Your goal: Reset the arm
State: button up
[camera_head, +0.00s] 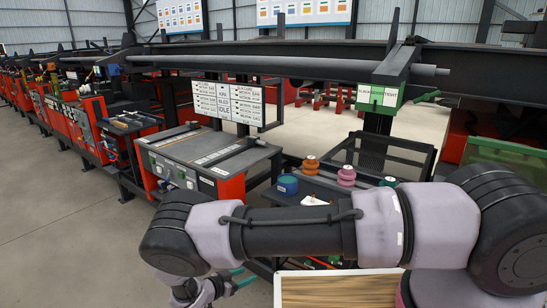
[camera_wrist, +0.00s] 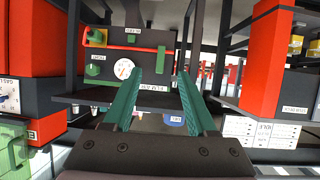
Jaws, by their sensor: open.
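My gripper (camera_wrist: 166,100) shows in the wrist view with its two green fingers spread apart and nothing between them. In the head view my arm reaches across the lower right, and the gripper (camera_head: 230,283) is at the bottom, partly cut off by the frame edge.
A red and grey bench machine (camera_head: 205,158) stands left of my arm. A tray with spools, including a pink one (camera_head: 346,175), lies behind the arm. A wooden-topped board (camera_head: 338,290) is at the bottom. A dark beam with a pipe (camera_head: 290,66) runs overhead. Grey floor (camera_head: 60,225) is clear at left.

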jog(key=w+d+r+m+g+y, duration=0.1)
jog(key=w+d+r+g, duration=0.25)
jog(key=r, duration=0.85)
jog(key=w+d+r+g+y, duration=0.1)
jog(key=w+d+r+g, duration=0.2)
jog(key=r, duration=0.9)
jog(key=w+d+r+m+g+y, duration=0.1)
jog(key=w+d+r+g, duration=0.3)
jog(key=r, duration=0.7)
jog(key=s+d+r+n+t+y, duration=0.1)
jog(key=s+d+r+y, duration=0.25)
jog(key=d+r, duration=0.6)
jog(key=s+d+r+n+t+y, duration=0.15)
jog(key=s+d+r, duration=0.4)
jog(key=r, duration=0.75)
jog(key=s+d+r+n+t+y, duration=0.1)
jog(key=s+d+r+t, duration=0.1)
jog(key=s+d+r, duration=0.2)
jog(key=s+d+r+n+t+y, duration=0.1)
jog(key=s+d+r+n+t, duration=0.1)
jog(key=s, duration=0.7)
jog(key=d+r+t, duration=0.1)
jog(key=d+r, duration=0.1)
jog(key=d, duration=0.1)
jog(key=shift+s+d, duration=0.2)
jog(key=shift+s, duration=0.1)
